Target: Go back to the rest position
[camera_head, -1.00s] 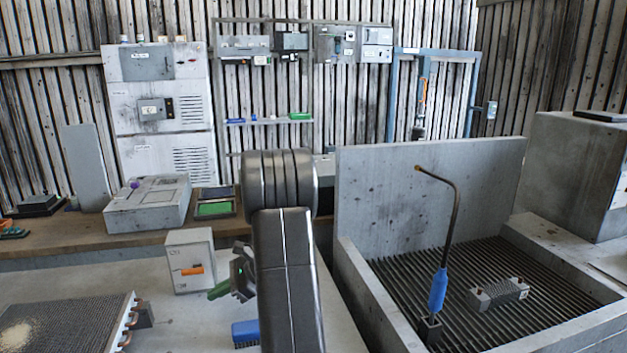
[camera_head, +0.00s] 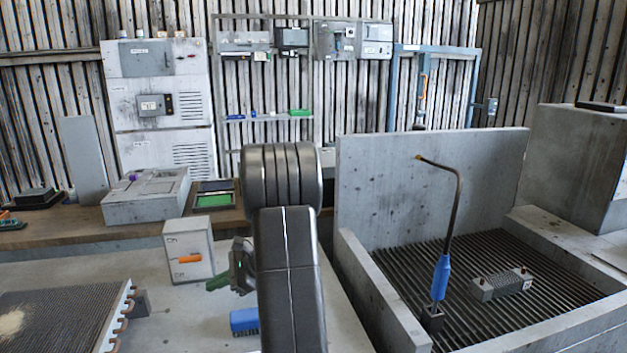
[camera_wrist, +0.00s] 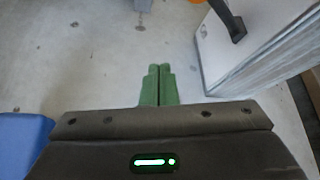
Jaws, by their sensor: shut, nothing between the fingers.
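My gripper (camera_wrist: 159,70) shows in the wrist view with its two green fingers pressed together and nothing between them. In the head view my gripper (camera_head: 216,282) is partly hidden behind my dark arm. It hangs over the grey bench (camera_head: 200,318), between a small white box with an orange handle (camera_head: 189,252) and a blue brush-like block (camera_head: 244,320).
A finned coil block (camera_head: 65,318) lies on the bench at the left. A walled basin with a slatted floor (camera_head: 490,250) stands at the right, holding a wand with a blue handle (camera_head: 440,278) and a small grey block (camera_head: 501,284). A blue thing (camera_wrist: 22,145) is close by my gripper.

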